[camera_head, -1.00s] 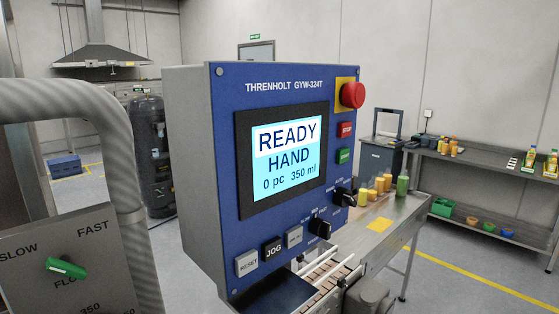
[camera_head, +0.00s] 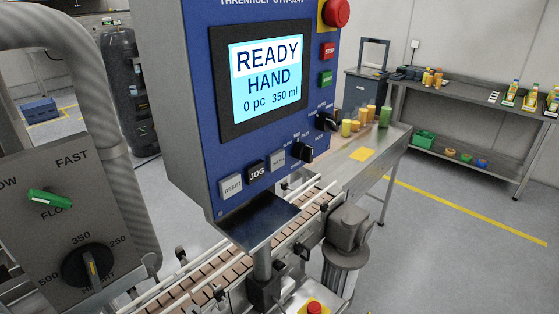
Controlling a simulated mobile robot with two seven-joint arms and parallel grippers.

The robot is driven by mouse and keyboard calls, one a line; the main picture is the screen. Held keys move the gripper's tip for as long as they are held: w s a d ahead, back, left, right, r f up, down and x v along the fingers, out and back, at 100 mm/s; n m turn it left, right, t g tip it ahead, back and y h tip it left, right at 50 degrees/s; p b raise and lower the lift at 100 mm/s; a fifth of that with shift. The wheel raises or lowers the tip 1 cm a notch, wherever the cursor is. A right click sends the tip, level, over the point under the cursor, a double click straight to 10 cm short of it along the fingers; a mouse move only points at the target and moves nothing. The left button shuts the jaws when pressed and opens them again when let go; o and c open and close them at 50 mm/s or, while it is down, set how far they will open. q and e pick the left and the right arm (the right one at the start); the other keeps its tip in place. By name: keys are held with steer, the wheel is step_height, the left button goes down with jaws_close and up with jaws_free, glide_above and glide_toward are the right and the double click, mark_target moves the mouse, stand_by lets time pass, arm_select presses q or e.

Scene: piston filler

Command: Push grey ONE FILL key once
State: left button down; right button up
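The blue control panel (camera_head: 205,100) stands in the middle of the head view. Its screen (camera_head: 265,83) reads READY, HAND, 0 pc 350 ml. Along its lower edge are a grey RESET key (camera_head: 231,186), a black JOG key (camera_head: 256,175) and another grey key (camera_head: 278,164). The lettering on that last grey key is too small to read surely; by its place it may be the ONE FILL key. Black rotary knobs (camera_head: 305,152) sit to its right. Neither of my grippers shows in the view.
A conveyor (camera_head: 190,292) runs below the panel. A grey box with a green FLOW knob (camera_head: 50,198) and a black volume knob (camera_head: 90,268) stands at left, beside a thick pipe (camera_head: 108,130). A red emergency button (camera_head: 337,12) tops the panel. Open floor lies at right.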

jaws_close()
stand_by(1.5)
